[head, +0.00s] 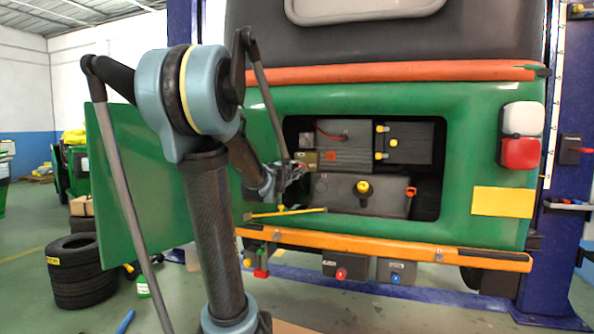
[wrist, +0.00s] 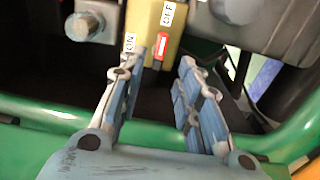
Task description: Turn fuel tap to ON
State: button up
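The fuel tap (wrist: 152,28) is a yellow block at the top middle of the wrist view, with a white ON label on its left side and a white OFF label higher up. A small red piece (wrist: 162,46) with white marks sits on it; I cannot tell whether it is the lever. My gripper (wrist: 163,64) is open, with its two blue-grey fingers apart and nothing between them. The left fingertip is close to the tap's lower edge; contact cannot be told. In the head view my gripper (head: 296,170) is at the left side of the engine bay, partly hidden by my arm.
The green rear body (head: 470,150) frames the bay opening, with an orange bumper (head: 390,248) below. A grey tank (head: 340,192) with a yellow cap and a battery (head: 410,143) fill the bay. A green panel (head: 140,190) stands left behind my arm. Tyres (head: 78,270) are stacked at left.

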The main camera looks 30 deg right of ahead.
aim_at(299, 166)
jog(key=shift+x, duration=2.85)
jog(key=shift+c, duration=0.3)
jog(key=shift+r, duration=0.1)
grip_shut()
